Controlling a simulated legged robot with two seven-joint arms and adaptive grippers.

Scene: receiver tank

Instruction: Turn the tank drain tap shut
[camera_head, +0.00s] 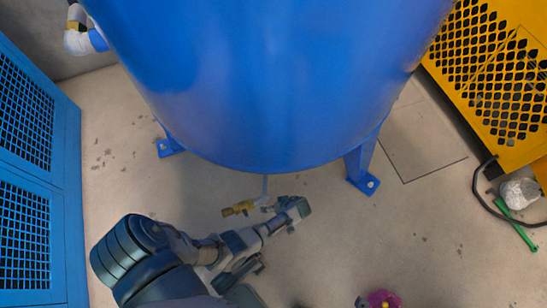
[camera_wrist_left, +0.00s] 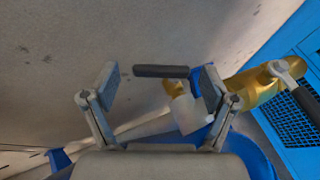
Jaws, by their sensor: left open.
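The blue tank (camera_head: 265,90) fills the upper middle of the head view. Below its bottom edge is the brass drain tap (camera_head: 238,208) on a thin pipe. The tap's brass body (camera_wrist_left: 255,86) also shows at the right of the left wrist view. My left gripper (camera_head: 288,214) is open beside the tap, with both fingers (camera_wrist_left: 160,88) apart in the wrist view.
A blue cabinet with mesh panels (camera_head: 28,200) stands at the left. A yellow perforated guard (camera_head: 500,75) stands at the right. The tank's blue legs (camera_head: 362,165) rest on the floor. A small purple thing (camera_head: 383,299) shows at the bottom edge.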

